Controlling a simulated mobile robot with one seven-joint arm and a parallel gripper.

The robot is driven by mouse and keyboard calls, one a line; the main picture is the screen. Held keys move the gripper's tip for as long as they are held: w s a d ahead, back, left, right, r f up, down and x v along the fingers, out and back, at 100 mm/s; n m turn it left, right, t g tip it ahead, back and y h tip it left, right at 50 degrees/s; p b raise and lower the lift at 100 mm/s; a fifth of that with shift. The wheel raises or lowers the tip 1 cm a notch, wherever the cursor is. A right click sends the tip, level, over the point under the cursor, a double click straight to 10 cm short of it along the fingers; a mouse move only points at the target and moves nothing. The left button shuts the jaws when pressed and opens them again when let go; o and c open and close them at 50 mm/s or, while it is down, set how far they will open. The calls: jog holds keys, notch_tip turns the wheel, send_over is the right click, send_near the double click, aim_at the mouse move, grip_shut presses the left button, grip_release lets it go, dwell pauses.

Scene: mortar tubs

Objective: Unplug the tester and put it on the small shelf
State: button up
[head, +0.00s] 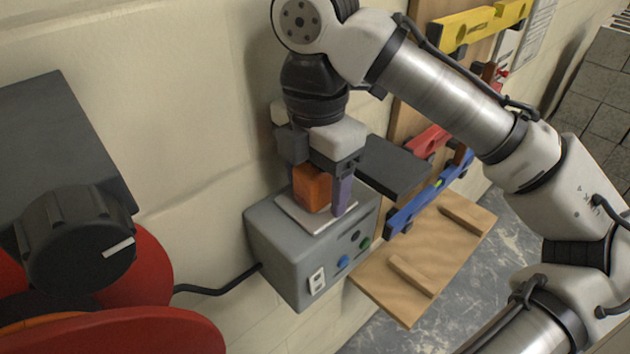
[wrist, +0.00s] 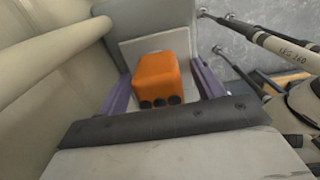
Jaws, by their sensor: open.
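The orange tester (head: 311,190) stands upright on a light plate (head: 290,213) on top of a grey box (head: 285,262). My gripper (head: 322,198) points down over it, with a purple finger showing at its right; the other finger is hidden in the head view. In the wrist view the tester (wrist: 157,75) lies between the two spread purple fingers (wrist: 161,80), with a gap on each side. Its underside and any plug are hidden. A small dark grey shelf (head: 395,168) is on the wall just behind and right of the box.
A wooden board (head: 390,262) with raised strips sits low at the right of the box. Red, blue and yellow levels (head: 465,27) hang on a wooden panel behind. A black cable (head: 215,290) leaves the box at left, near a red reel (head: 140,285) with a black knob.

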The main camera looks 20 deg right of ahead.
jog(key=shift+p, duration=0.5)
jog(key=c, duration=1.5)
jog(key=shift+r+p, duration=0.35)
jog(key=shift+r, duration=2.65)
grip_shut()
